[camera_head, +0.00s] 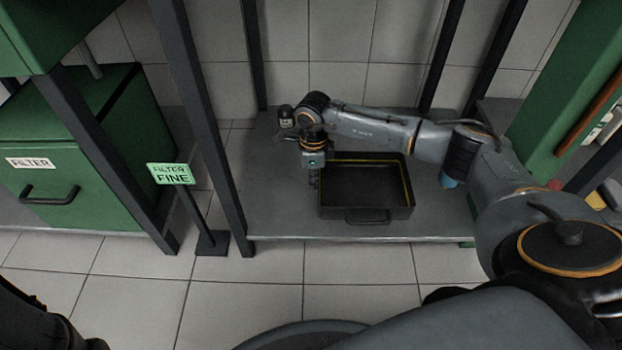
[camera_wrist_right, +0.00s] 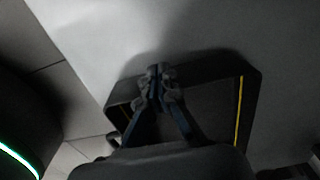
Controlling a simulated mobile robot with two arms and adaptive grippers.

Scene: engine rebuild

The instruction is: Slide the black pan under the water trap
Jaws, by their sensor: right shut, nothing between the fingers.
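The black pan (camera_head: 390,212) is a shallow rectangular tray with a yellow line inside its rim and a handle on its front. It sits flat on a low grey shelf and looks empty. My right gripper (camera_head: 314,181) points down at the pan's left wall. In the right wrist view, the shut, empty fingers (camera_wrist_right: 158,76) overlap the wall of the pan (camera_wrist_right: 247,118); whether they touch it I cannot tell. I cannot pick out the water trap. My left gripper is not in view.
The grey shelf (camera_head: 270,208) has bare room left of the pan. Dark posts (camera_head: 212,125) frame it. A "FILTER FINE" sign (camera_head: 171,174) and a green filter drawer (camera_head: 75,185) stand left. A small blue object (camera_head: 449,182) is right of the pan, partly behind my arm.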

